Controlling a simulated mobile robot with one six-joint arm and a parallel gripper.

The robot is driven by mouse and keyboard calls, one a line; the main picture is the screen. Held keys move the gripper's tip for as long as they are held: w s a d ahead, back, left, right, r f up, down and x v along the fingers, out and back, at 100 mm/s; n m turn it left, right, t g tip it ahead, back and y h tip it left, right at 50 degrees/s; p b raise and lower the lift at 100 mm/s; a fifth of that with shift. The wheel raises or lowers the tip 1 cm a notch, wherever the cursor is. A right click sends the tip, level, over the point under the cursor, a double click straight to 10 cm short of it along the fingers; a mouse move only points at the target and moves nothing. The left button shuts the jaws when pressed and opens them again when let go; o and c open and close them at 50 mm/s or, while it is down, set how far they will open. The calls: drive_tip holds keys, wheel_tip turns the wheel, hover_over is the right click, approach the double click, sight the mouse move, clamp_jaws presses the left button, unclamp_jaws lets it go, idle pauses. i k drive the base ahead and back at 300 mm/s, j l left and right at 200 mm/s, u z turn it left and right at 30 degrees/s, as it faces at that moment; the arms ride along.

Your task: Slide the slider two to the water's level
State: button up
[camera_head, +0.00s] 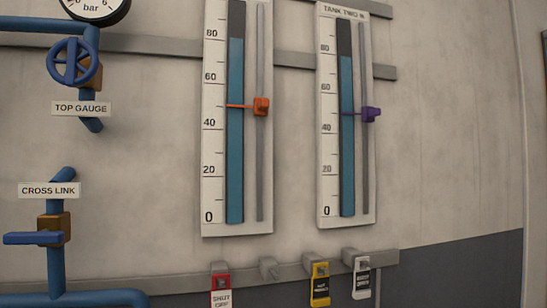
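Slider two is the purple slider (371,114) on the rail of the right gauge board (328,190), labelled "TANK TWO". Its thin purple pointer crosses the tube a little above the 40 mark. The blue water column (346,160) in that tube tops out a little below the 80 mark, well above the pointer. A dark empty stretch of tube shows above the water. My gripper is not in view.
The left gauge board (223,228) carries an orange slider (261,106). Blue pipes, a blue handwheel (73,61) and a blue lever (33,238) stand at the left. Several tags, one yellow (320,286), hang below the boards. The wall at right is clear.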

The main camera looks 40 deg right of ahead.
sight(368, 114)
drive_tip(key=z, duration=1.7)
